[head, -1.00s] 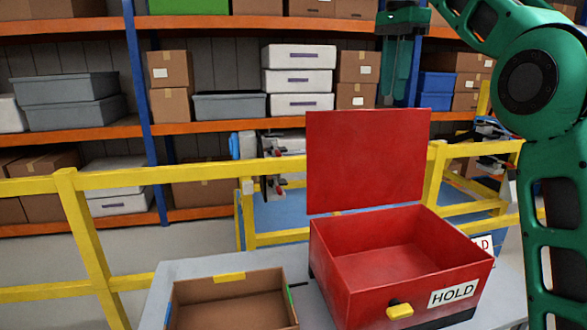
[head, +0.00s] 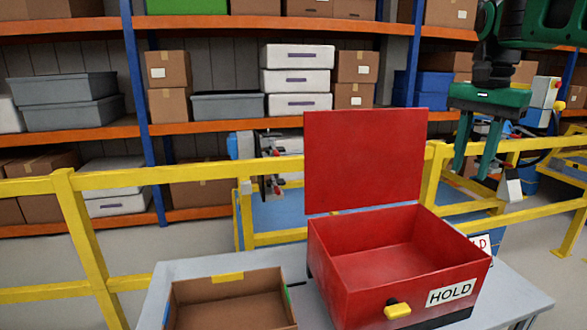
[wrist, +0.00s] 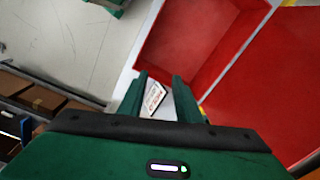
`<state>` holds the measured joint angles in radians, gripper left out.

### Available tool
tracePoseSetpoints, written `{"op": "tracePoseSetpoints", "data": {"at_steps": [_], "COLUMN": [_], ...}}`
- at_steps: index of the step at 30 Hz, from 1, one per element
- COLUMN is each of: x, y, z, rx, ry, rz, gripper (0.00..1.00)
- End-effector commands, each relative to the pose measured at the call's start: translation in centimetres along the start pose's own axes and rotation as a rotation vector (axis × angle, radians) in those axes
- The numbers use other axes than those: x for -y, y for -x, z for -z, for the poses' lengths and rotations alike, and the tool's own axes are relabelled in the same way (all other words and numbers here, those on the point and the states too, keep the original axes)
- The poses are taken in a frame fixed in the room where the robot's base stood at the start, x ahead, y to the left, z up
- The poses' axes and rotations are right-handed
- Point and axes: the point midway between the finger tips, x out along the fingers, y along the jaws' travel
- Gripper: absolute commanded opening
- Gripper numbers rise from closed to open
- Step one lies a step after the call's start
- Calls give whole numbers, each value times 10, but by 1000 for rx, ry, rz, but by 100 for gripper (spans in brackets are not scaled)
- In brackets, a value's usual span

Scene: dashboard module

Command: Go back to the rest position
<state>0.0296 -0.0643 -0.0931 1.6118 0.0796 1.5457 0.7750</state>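My gripper (head: 474,155) is in the upper right of the head view, above and to the right of the red HOLD box (head: 335,262). Its two fingers point down and stand apart with nothing between them. In the wrist view my gripper (wrist: 160,82) also shows its fingers apart and empty. The red box stands on a grey table with its lid (head: 365,160) raised upright. The part of the box inside that shows looks empty. In the wrist view the red box (wrist: 190,40) lies beyond the fingertips.
An open cardboard box (head: 230,300) sits left of the red box on the grey table (head: 515,290). A small white sign, partly hidden, stands behind the red box. A yellow railing (head: 150,178) runs behind the table, with loaded shelves (head: 230,127) beyond.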

Motion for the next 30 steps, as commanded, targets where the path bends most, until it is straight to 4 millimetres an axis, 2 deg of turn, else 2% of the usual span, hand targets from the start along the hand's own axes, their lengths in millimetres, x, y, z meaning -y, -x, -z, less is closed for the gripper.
{"op": "tracePoseSetpoints", "data": {"at_steps": [1,8,15,18,21,24,30], "x": [-22,-112,-201,-227,-245,-254,-257], "y": [-14,-88,-172,-201,-221,-232,-235], "z": [-2,-21,-66,-85,-101,-108,-111], "rx": [2,10,24,30,34,37,37], "ry": [16,150,297,350,390,413,422], "rz": [-5,-14,-18,-19,-19,-19,-19], "gripper": [31,31,31,31,31,31,31]}}
